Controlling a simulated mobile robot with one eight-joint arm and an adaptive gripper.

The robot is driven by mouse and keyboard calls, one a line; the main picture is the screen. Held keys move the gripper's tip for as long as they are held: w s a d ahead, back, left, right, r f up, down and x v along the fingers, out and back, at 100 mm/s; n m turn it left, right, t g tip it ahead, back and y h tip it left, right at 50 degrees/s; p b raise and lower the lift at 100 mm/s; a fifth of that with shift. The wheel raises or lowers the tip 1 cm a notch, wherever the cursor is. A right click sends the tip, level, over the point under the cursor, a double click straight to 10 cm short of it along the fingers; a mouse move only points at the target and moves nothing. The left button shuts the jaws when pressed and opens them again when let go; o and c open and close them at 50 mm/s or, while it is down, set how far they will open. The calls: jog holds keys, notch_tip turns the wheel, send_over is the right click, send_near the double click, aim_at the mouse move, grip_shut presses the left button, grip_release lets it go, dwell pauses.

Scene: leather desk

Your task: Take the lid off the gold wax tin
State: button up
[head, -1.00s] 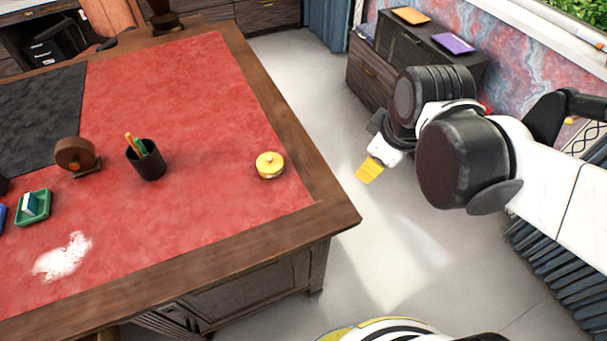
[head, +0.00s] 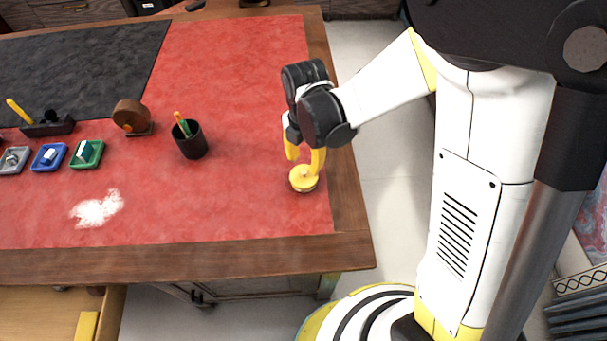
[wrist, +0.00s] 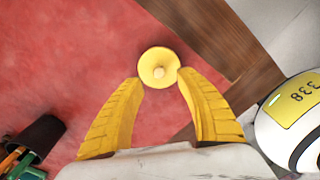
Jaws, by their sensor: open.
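The gold wax tin (head: 304,180) stands upright on the red leather near the desk's right edge. In the wrist view its round lid (wrist: 158,67), with a small central knob, shows from above and appears to be on the tin. My gripper (head: 306,160) is over the tin, its yellow fingers pointing down. In the wrist view the fingers of my gripper (wrist: 160,80) are spread apart and empty, with the tin just beyond their tips. One fingertip overlaps the tin in the head view; I cannot tell whether it touches.
A black pen cup (head: 190,142) and a brown tape-like roll (head: 131,116) stand to the left. Small coloured trays (head: 87,155) and a white powder patch (head: 97,208) lie farther left. The leather around the tin is clear. An open drawer (head: 60,310) juts out at lower left.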

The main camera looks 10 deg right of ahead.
aim_at(304, 172)
notch_tip(304, 172, down, 5)
jog(key=b, duration=0.3)
jog(key=shift+a+f, duration=0.1)
jog(key=shift+f, duration=0.05)
grip_shut()
